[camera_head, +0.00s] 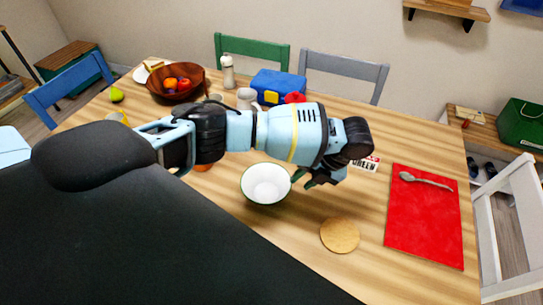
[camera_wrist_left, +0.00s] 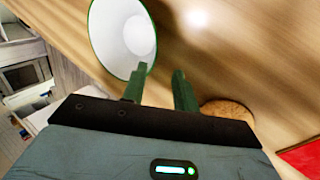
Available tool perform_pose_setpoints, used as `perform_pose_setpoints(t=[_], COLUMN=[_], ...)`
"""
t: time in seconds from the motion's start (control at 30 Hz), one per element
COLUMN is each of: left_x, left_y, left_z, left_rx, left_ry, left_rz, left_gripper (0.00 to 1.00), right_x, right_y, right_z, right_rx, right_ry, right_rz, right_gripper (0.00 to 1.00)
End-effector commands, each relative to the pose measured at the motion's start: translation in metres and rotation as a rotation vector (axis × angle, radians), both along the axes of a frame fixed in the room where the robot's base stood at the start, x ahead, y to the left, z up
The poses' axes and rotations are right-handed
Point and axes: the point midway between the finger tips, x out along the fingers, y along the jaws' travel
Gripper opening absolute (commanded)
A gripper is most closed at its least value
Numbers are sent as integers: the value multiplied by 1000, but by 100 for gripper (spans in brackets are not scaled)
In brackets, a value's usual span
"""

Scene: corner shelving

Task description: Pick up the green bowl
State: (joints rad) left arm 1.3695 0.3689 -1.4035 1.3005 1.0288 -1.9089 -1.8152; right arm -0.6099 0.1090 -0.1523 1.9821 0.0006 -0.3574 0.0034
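The green bowl (camera_head: 266,184), white inside with a thin green rim, stands upright on the wooden table in the head view. It also shows at the top of the left wrist view (camera_wrist_left: 122,35). My left gripper (camera_head: 304,180) is just right of the bowl, pointing down toward the table. In the left wrist view its two green fingers (camera_wrist_left: 160,82) are apart with only table between them. One finger overlaps the bowl's rim in the picture; I cannot tell whether it touches. My right gripper is not in view.
A round cork coaster (camera_head: 340,235) lies right of and nearer than the bowl. A red mat (camera_head: 424,225) with a spoon (camera_head: 425,180) is further right. A small lettered box (camera_head: 366,163), a blue lunch box (camera_head: 278,86) and a brown fruit bowl (camera_head: 178,83) stand farther back.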

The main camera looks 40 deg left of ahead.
Motion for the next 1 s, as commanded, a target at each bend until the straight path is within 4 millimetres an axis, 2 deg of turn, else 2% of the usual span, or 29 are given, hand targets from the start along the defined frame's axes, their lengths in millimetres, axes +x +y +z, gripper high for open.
perform_pose_setpoints(t=[0.13,0.3,0.53,0.7,0.83,1.0], left_x=[-2,-5,-6,-10,-14,-15], left_y=[4,12,17,34,39,42], left_z=[-7,-21,-27,-44,-59,-65], left_rx=[1,1,1,3,1,0], left_ry=[1,2,0,-2,1,0], left_rz=[1,0,1,3,1,1], left_gripper=[29,29,29,29,29,29], right_x=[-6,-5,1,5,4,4], right_y=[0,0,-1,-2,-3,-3], right_z=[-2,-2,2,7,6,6], right_rx=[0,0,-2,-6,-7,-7], right_ry=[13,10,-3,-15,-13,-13], right_rz=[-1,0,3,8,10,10], right_gripper=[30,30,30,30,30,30])
